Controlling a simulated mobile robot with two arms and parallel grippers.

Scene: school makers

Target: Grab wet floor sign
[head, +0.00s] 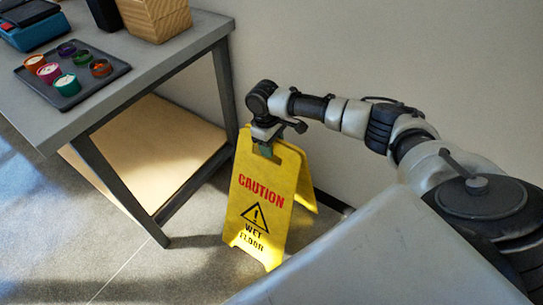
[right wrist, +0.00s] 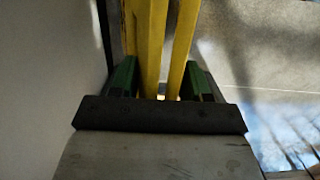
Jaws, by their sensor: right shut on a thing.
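The yellow wet floor sign (head: 262,200) stands upright on the floor in the head view, between the table and my right arm. Its front panel carries red and black lettering and a warning triangle, and its rear panel shows behind at the right. My right gripper (head: 267,146) is at the top of the sign, shut on its upper edge. In the right wrist view the green fingers of my right gripper (right wrist: 162,84) lie on both sides of the yellow panels of the sign (right wrist: 152,45). My left gripper is not in view.
A grey table (head: 190,45) stands at the left, close to the sign. It bears a dark tray (head: 105,85) with several small cups, a wooden box (head: 155,15) and a blue device (head: 35,35). A wall is behind the sign. Floor in front is clear.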

